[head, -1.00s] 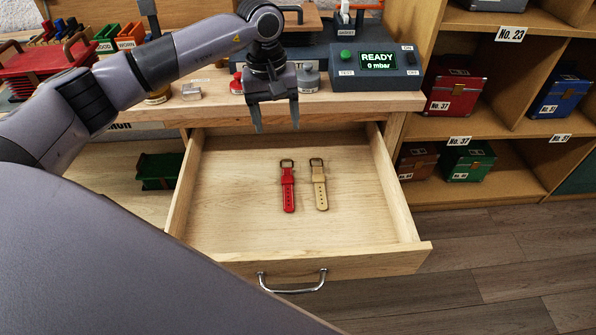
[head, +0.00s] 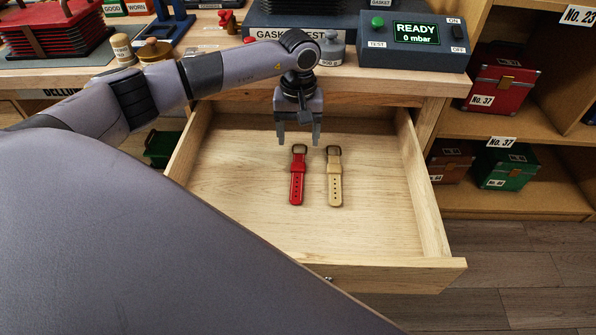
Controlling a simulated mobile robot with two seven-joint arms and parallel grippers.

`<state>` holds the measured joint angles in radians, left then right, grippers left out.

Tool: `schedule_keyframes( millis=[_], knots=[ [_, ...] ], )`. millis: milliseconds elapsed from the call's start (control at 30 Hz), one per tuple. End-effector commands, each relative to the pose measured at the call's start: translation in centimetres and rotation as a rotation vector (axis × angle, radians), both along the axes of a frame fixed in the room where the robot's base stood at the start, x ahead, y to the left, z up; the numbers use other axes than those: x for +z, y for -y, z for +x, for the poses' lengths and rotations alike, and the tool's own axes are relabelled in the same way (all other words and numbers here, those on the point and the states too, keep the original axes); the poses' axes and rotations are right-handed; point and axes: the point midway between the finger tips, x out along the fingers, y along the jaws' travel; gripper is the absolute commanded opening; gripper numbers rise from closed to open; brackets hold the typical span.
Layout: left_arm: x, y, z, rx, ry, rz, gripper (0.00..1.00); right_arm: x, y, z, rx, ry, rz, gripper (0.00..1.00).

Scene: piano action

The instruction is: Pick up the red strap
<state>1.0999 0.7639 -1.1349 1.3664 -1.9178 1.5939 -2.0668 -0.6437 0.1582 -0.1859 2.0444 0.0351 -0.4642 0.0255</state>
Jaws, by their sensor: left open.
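The red strap (head: 297,180) lies flat in the open wooden drawer (head: 240,215), with its dark buckle at the far end. A tan strap (head: 335,182) lies just to its right, parallel and apart from it. My left gripper (head: 298,140) is open and empty, pointing down over the back of the drawer, with its fingertips just beyond the red strap's buckle in the picture. I cannot tell its exact height above the strap. My right gripper is not in view.
The workbench (head: 360,82) behind the drawer carries a tester box (head: 413,42) reading READY, 0 mbar, and small weights (head: 332,48). Shelves with a red case (head: 502,85) and a green case (head: 505,166) stand at the right. The drawer floor around the straps is clear.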

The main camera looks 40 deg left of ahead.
Motion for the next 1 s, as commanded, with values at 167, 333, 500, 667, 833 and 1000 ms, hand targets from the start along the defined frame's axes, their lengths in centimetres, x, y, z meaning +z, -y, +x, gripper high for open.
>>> schedule_keyframes(
  millis=[167, 333, 500, 667, 833, 1000],
  knots=[
    [-1.3, 0.0, -0.1, 0.0, -0.003, -0.001, 0.67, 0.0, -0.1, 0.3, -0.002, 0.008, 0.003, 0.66],
    [-4.2, 0.1, -0.1, 0.0, -0.003, -0.001, 0.67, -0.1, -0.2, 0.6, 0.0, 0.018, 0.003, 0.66],
    [-6.3, 0.0, 0.0, 0.0, -0.001, 0.0, 0.67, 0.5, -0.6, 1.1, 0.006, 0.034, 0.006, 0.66],
    [-6.8, 0.0, 0.0, -0.001, 0.0, 0.0, 0.67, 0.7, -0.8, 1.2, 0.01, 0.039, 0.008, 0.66],
    [-6.7, 0.0, 0.0, -0.001, 0.0, 0.0, 0.6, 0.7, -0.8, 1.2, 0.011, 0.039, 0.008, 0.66],
    [-6.7, 0.0, 0.0, -0.001, 0.0, 0.0, 0.07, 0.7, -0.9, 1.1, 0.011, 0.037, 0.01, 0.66]
  ],
)
